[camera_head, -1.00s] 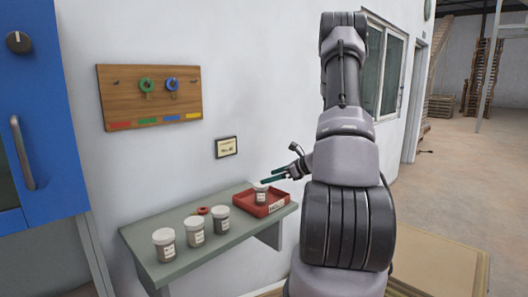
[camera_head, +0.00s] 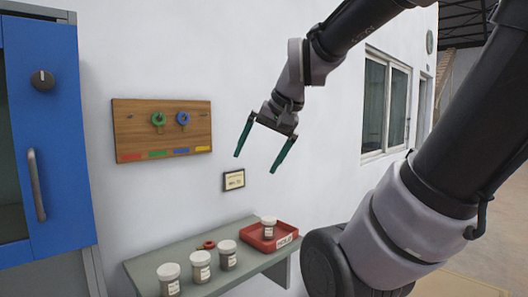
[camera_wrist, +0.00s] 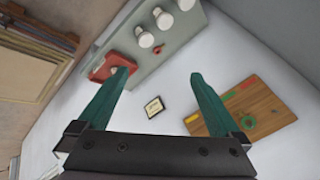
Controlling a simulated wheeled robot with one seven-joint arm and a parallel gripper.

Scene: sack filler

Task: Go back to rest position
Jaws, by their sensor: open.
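My gripper (camera_head: 260,152) is open and empty, raised in front of the white wall above the shelf. Its two green fingers are spread apart and touch nothing. In the wrist view the open fingers (camera_wrist: 160,80) show the shelf, tray and key board beyond them. One jar (camera_head: 269,227) stands upright in the red tray (camera_head: 285,240) at the right end of the grey-green shelf (camera_head: 218,279). Several similar white-lidded jars (camera_head: 200,266) stand in a row on the shelf to the left of the tray.
A wooden board (camera_head: 134,131) with a green and a blue tag hangs on the wall. A small framed sign (camera_head: 234,180) is below it. A blue cabinet door (camera_head: 50,140) is at the left, a window (camera_head: 385,103) at the right. A small red object (camera_head: 207,245) lies behind the jars.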

